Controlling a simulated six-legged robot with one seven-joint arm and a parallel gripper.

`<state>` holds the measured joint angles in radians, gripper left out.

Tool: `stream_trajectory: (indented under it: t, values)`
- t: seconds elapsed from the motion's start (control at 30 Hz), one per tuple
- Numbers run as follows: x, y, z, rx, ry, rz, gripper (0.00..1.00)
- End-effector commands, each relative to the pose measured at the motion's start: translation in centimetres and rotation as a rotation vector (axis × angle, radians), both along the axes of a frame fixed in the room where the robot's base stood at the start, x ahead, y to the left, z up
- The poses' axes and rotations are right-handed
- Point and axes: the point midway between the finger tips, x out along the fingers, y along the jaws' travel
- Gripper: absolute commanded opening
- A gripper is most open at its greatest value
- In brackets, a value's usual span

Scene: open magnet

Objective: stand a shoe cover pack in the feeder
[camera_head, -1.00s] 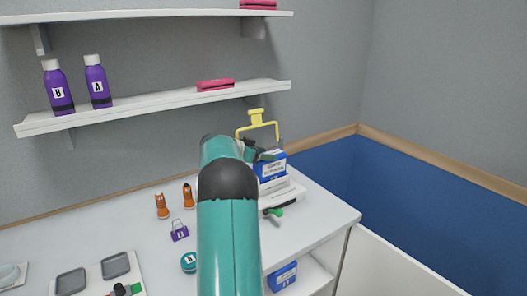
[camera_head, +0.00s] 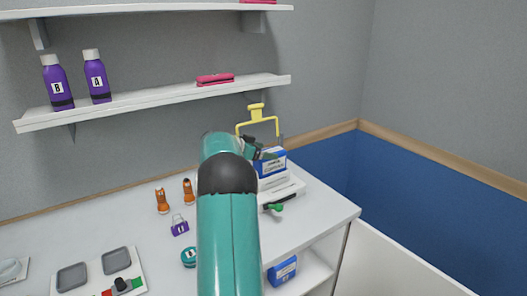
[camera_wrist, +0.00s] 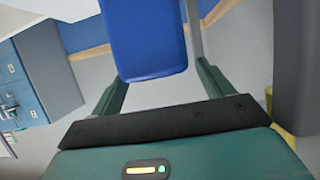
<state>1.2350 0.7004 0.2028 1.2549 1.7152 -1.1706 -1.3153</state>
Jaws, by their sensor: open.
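A blue shoe cover pack (camera_head: 272,167) with a white label stands on a white stepped block, perhaps the feeder (camera_head: 285,190), at the right end of the counter. A yellow handled frame (camera_head: 257,125) rises just behind it. My gripper (camera_head: 264,152) is at the pack's top, partly hidden by my arm. In the wrist view a large blue face (camera_wrist: 150,40), likely this pack, lies between my two spread green fingers, with a gap at each side. A second blue pack (camera_head: 282,272) lies on the lower shelf under the counter.
A green-ended tool (camera_head: 276,207) lies in front of the white block. Orange bottles (camera_head: 162,200), a purple clip (camera_head: 180,226) and a teal round tin (camera_head: 189,257) stand left of my arm. Shelves with purple bottles (camera_head: 97,77) hang above. The counter's right front is clear.

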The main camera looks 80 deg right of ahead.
Motion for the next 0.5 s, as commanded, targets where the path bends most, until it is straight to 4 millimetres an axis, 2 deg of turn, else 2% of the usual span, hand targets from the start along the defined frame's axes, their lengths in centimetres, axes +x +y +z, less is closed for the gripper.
stream_trajectory:
  t: [0.17, 0.5]
  values:
    - [0.9, 0.9, 0.6, -0.002, 0.0, 0.003, 0.8]
    - [5.3, 5.8, 3.4, -0.003, 0.0, 0.003, 0.8]
